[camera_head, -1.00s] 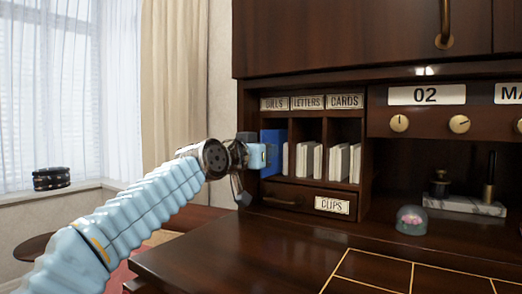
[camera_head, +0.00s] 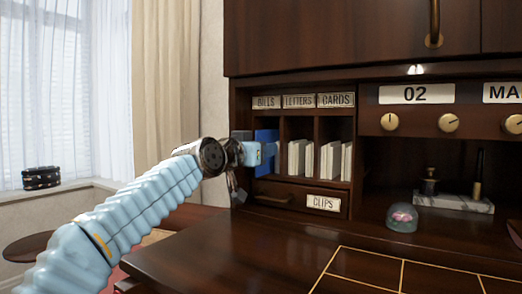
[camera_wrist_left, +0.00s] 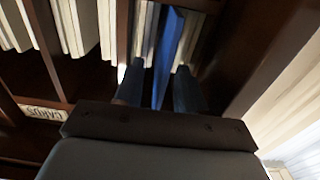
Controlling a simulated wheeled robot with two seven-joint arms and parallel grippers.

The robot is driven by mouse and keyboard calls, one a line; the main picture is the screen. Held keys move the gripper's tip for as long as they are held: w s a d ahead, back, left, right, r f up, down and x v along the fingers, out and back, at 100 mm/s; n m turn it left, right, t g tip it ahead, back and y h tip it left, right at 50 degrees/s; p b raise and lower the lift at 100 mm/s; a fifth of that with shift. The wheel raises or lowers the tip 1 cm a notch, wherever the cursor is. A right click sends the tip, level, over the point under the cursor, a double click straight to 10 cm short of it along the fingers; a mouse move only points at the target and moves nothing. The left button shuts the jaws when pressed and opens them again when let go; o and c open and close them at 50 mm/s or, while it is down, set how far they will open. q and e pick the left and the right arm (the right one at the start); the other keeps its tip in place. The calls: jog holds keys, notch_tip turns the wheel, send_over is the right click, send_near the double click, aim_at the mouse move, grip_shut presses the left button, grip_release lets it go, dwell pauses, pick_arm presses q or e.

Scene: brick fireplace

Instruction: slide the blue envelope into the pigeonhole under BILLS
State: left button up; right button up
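The blue envelope (camera_head: 264,140) stands on edge inside the pigeonhole under the BILLS label (camera_head: 266,103), the leftmost of three. My left gripper (camera_head: 268,152) is at the mouth of this pigeonhole, its pale blue fingers partly hiding the envelope. In the left wrist view, the envelope (camera_wrist_left: 169,50) shows as a thin upright blue strip between the two fingertips (camera_wrist_left: 159,88). A gap shows on each side of it, so the gripper looks open around it. How deep the envelope reaches is hidden. My right gripper is not in view.
White papers (camera_head: 299,159) fill part of the LETTERS pigeonhole, and more stand under CARDS. A CLIPS drawer (camera_head: 323,202) lies below. A small glass dome (camera_head: 402,218) stands to the right on the desk (camera_head: 220,255). The desk's front left is clear.

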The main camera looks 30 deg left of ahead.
pick_arm(q)
jog(key=s+a+b, duration=0.1)
jog(key=s+b, duration=0.2)
jog(key=s, duration=1)
jog(key=shift+s, duration=0.35)
